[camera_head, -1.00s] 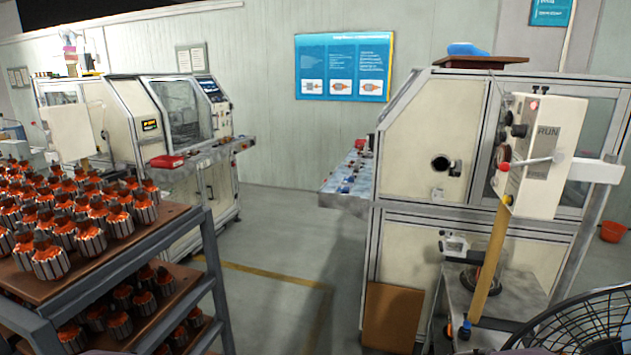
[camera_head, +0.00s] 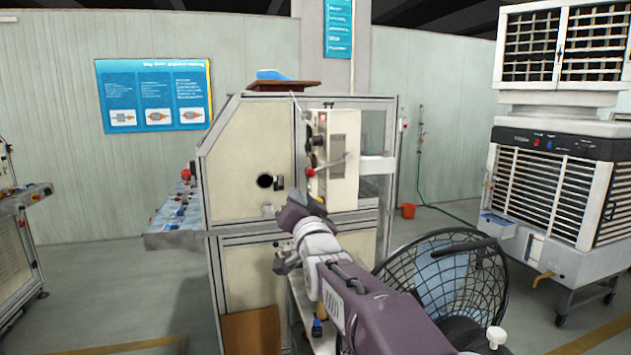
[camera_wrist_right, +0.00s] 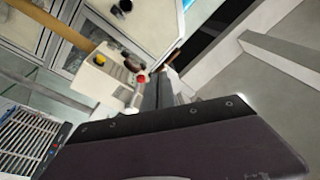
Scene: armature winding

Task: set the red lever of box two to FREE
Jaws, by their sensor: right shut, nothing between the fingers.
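A white control box (camera_head: 340,165) is mounted on the right part of the machine front. Its lever ends in a red knob (camera_head: 310,172) that points to the lower left. The box also shows in the right wrist view (camera_wrist_right: 100,78), with the red knob (camera_wrist_right: 142,78) beside the fingertips. My right gripper (camera_head: 291,209) is shut and empty, below and left of the knob in the head view. In the right wrist view my right gripper (camera_wrist_right: 158,90) seems close to the knob; contact cannot be told. The box's lettering is unreadable now. My left gripper is not in view.
The machine cabinet (camera_head: 245,160) stands behind my right arm. A black fan (camera_head: 450,280) stands close to the right of that arm. A large cooler (camera_head: 550,185) stands farther right. Open floor lies left.

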